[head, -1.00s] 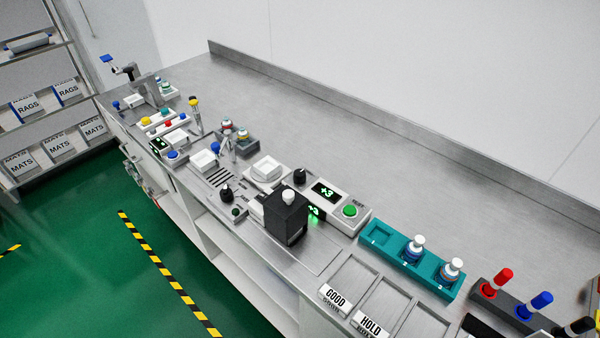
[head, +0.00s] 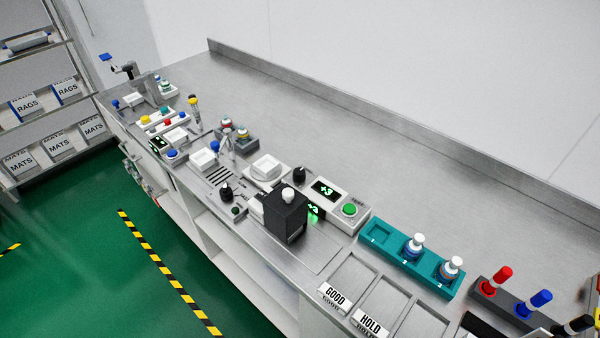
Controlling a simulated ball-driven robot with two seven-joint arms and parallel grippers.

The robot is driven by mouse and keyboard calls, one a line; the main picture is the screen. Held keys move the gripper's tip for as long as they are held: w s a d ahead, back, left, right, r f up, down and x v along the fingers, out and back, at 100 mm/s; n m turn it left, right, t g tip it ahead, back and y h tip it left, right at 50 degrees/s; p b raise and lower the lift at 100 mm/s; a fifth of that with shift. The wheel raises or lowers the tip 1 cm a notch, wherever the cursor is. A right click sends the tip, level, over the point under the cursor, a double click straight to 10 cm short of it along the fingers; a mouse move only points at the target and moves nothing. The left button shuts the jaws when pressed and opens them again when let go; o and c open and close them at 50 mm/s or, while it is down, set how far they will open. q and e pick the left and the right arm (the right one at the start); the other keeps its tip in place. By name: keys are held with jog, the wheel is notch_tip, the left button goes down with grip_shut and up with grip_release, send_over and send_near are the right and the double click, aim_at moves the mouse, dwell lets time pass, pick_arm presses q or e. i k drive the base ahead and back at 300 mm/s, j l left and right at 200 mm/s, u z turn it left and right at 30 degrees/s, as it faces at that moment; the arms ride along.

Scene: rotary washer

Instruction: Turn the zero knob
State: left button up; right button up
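A pale unit (head: 330,206) with a display (head: 326,191) reading +3 stands at the middle of the steel bench. One black knob (head: 299,174) sits at its left end. Another black knob (head: 226,191) stands further left, near the bench's front edge. No label that I can read tells which is the zero knob. A black block (head: 284,219) with a white cap (head: 288,193) stands in front of the unit and partly hides a second green display (head: 314,210), also +3.
A green button (head: 349,209) is at the unit's right end. A teal tray (head: 378,236) holds two capped parts. GOOD (head: 335,294) and HOLD (head: 370,323) bins line the front edge. Red and blue handles (head: 541,298) stand at the right. The back of the bench (head: 400,170) is clear.

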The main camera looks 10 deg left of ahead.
aim_at(299, 174)
jog(key=k+j+z, duration=0.1)
jog(key=j+z, duration=0.35)
jog(key=k+j+z, duration=0.15)
jog(key=j+z, duration=0.15)
jog(key=z, duration=0.15)
